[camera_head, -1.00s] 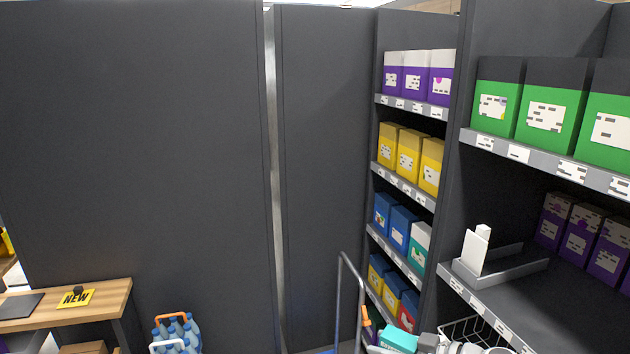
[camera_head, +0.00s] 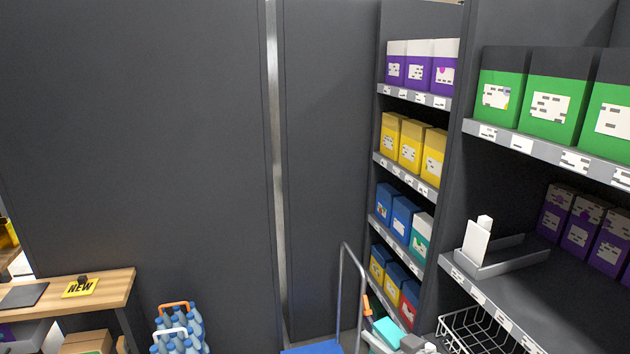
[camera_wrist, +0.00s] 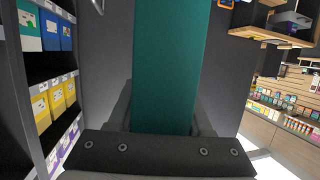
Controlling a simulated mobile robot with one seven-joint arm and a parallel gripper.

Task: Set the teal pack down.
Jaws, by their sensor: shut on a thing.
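The teal pack (camera_wrist: 167,65) fills the middle of the wrist view, upright between the two dark fingers of my gripper (camera_wrist: 165,113). My gripper is shut on it. In the head view the teal pack (camera_head: 388,333) shows at the bottom edge, right of centre, held in front of the shelving. My gripper is mostly hidden there and cut off by the frame. I cannot see any surface touching the pack's underside. A similar teal and white pack (camera_head: 422,238) stands on the third shelf, right of two blue packs (camera_head: 393,207).
Shelves of purple, yellow and green packs stand at right. A white item sits in a grey tray (camera_head: 512,262) on the near shelf, above a wire basket (camera_head: 475,330). A blue trolley (camera_head: 313,349), bottles (camera_head: 180,330) and a wooden table (camera_head: 110,285) stand lower down.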

